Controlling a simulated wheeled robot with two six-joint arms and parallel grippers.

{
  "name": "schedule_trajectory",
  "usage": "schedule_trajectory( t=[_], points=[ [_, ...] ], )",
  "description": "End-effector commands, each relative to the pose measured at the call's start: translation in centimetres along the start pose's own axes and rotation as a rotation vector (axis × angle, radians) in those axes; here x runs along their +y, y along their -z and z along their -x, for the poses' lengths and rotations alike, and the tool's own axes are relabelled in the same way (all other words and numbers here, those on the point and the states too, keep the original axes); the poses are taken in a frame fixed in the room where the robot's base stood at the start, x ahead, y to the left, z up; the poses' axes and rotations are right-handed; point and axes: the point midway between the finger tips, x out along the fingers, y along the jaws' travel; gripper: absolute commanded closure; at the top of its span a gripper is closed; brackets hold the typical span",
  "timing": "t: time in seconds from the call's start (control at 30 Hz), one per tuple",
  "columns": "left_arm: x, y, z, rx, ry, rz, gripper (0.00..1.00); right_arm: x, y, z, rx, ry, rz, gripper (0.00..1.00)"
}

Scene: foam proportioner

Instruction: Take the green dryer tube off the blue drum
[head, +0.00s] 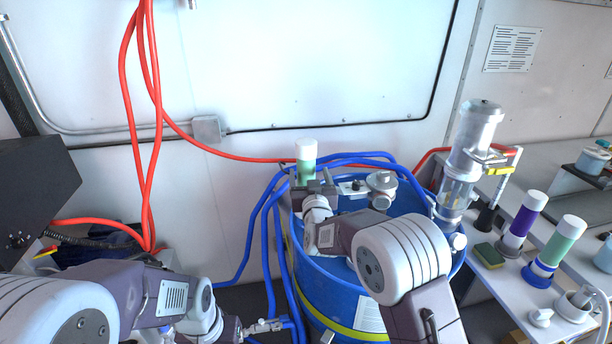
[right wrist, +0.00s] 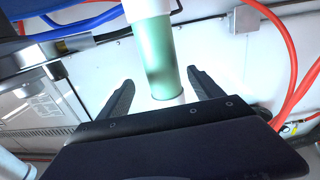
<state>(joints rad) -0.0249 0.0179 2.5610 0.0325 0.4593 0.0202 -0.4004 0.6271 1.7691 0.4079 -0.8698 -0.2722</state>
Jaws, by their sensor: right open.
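The green dryer tube (head: 306,168) with a white cap stands upright at the back left of the blue drum (head: 330,282). In the right wrist view the green tube (right wrist: 162,58) shows between the two dark fingers. My right gripper (head: 318,186) is open right at the tube, in front of its lower part in the head view. A gap shows on each side of the tube, so the fingers are not closed on it. The tube's foot is hidden behind my gripper. My left arm is at the lower left; its gripper (head: 238,330) is partly visible and its jaws are unclear.
Blue hoses (head: 273,235) run around the drum's left side and back. A clear pump cylinder (head: 459,190) stands at the drum's right. A shelf (head: 505,285) at the right holds a purple tube (head: 527,220) and another green tube (head: 562,243). Red hoses (head: 130,95) hang at left.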

Motion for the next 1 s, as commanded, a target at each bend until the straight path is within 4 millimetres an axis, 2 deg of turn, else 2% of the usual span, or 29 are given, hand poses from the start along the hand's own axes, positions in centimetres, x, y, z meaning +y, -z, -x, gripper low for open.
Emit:
schedule_trajectory(
  t=[0.1,0.27,0.4,0.53,0.63,0.83,0.87,1.0],
  points=[
    [0.0,0.1,0.7,0.000,0.000,0.000,0.64,0.0,0.1,-1.4,-0.001,0.000,0.000,0.24],
    [0.0,0.1,0.8,0.000,0.000,0.000,0.64,-0.1,0.0,-2.0,-0.002,0.000,0.000,0.24],
    [0.0,0.3,2.1,0.001,0.000,0.000,0.64,-0.3,0.2,-4.2,-0.002,-0.001,0.001,0.24],
    [0.1,0.3,2.6,0.001,0.000,0.000,0.64,-0.4,0.0,-6.1,-0.001,-0.001,0.000,0.24],
    [0.1,0.3,2.7,0.000,0.000,0.000,0.64,-0.4,-0.1,-6.7,-0.002,0.000,0.000,0.24],
    [0.1,0.3,2.6,0.000,0.000,0.000,0.64,-0.4,-0.2,-6.8,-0.002,0.000,0.000,0.24],
    [0.1,0.3,2.6,0.000,0.000,0.000,0.64,-0.4,-0.2,-6.8,-0.002,0.000,0.000,0.27],
    [0.1,0.3,2.6,0.000,0.000,0.000,0.64,-0.4,-0.2,-6.8,-0.002,0.000,0.000,0.66]
  ],
)
